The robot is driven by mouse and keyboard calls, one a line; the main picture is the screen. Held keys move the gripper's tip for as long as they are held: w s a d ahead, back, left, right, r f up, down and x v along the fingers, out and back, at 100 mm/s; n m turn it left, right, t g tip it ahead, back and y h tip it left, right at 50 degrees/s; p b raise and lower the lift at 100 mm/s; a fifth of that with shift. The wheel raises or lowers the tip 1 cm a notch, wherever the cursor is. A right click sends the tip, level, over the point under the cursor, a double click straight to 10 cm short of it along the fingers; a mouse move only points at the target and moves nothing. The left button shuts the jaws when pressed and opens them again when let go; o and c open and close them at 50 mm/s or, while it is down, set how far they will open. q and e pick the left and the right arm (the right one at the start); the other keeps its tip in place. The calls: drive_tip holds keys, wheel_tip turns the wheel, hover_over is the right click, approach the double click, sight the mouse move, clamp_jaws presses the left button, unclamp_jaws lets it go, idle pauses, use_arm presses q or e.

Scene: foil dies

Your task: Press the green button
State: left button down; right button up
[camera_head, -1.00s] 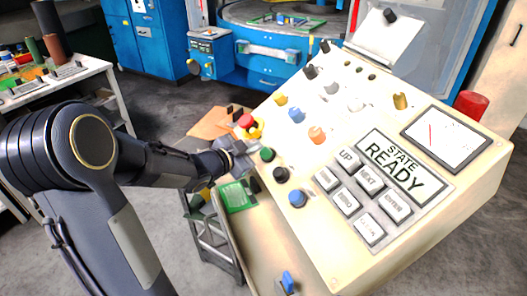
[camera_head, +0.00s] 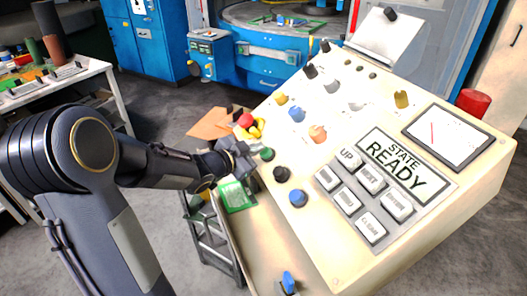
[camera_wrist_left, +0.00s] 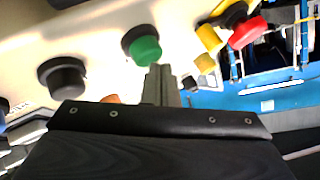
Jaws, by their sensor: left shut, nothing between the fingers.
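The green button (camera_head: 267,154) sits on the left side of the sloped cream control panel (camera_head: 330,255), next to a black button (camera_head: 281,174). In the left wrist view the green button (camera_wrist_left: 145,50) has a black collar and stands out from the panel. My left gripper (camera_head: 246,162) is just left of it, with its fingers together and empty. In the left wrist view the shut fingertips (camera_wrist_left: 161,72) reach up to the lower right edge of the green button. I cannot tell whether they touch it. My right gripper is not in view.
A red button with a yellow guard (camera_head: 247,121) is close behind my left gripper; it also shows in the left wrist view (camera_wrist_left: 247,32). Blue (camera_head: 298,198) and other coloured controls, keys and a screen (camera_head: 448,137) fill the panel. A green board (camera_head: 236,196) lies below.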

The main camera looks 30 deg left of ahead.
use_arm(q)
drive_tip(key=shift+w+d+f+b, duration=0.15)
drive_tip(key=shift+f+b, duration=0.2)
drive_tip(key=shift+b, duration=0.05)
idle(0.6)
drive_tip(key=shift+s+a+r+p, duration=0.2)
drive_tip(key=shift+r+p, duration=0.2)
drive_tip(key=shift+p, duration=0.05)
drive_tip(key=shift+s+a+r+p, duration=0.15)
drive_tip(key=shift+s+r+p, duration=0.05)
drive_tip(key=shift+r+p, duration=0.2)
drive_tip(key=r+p, duration=0.1)
drive_tip(key=s+a+r+p, duration=0.1)
drive_tip(key=p, duration=0.1)
drive_tip(key=s+a+r+p, duration=0.1)
drive_tip(key=r, duration=0.1)
drive_tip(key=shift+s, duration=0.15)
drive_tip(key=shift+d, duration=0.1)
idle(0.6)
